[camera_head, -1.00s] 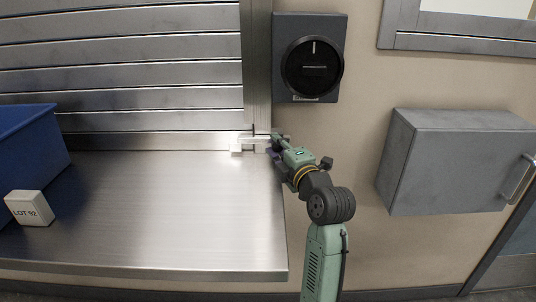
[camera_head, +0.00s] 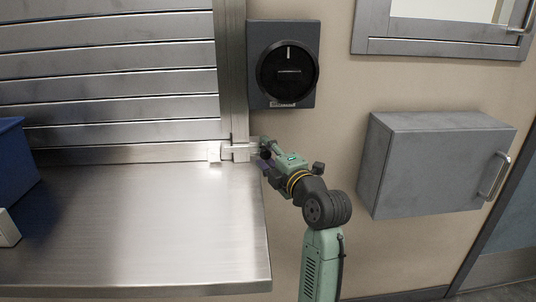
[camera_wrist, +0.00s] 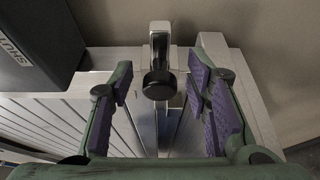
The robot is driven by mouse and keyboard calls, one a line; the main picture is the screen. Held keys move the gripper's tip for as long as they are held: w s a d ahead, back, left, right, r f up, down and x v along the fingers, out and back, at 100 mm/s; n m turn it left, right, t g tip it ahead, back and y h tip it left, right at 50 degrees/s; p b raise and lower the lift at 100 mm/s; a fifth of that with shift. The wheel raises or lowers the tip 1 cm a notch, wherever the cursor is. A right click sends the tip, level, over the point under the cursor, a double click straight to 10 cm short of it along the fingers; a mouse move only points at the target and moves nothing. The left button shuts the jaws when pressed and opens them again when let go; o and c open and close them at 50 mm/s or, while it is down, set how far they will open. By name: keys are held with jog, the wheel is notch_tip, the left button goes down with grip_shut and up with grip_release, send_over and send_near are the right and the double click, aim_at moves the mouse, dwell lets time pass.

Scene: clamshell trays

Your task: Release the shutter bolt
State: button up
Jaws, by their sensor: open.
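The shutter bolt (camera_head: 236,149) is a pale metal bar lying level across the foot of the shutter's right-hand post. In the wrist view the bolt's bar (camera_wrist: 159,42) ends in a round black knob (camera_wrist: 159,85). My gripper (camera_head: 262,154) is at the right end of the bolt, beside the post. In the wrist view my gripper (camera_wrist: 162,72) is open, with a purple-padded finger on each side of the knob. Gaps show between the knob and both fingers, so neither appears to touch it. The slatted shutter (camera_head: 110,105) reaches down to the counter.
A steel counter (camera_head: 140,230) lies below the shutter, mostly bare. A blue bin (camera_head: 15,170) and a pale block (camera_head: 6,228) are at its left. A black rotary switch (camera_head: 286,70) is above the gripper. A grey wall cabinet (camera_head: 425,165) projects at the right.

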jog(key=v, duration=1.2)
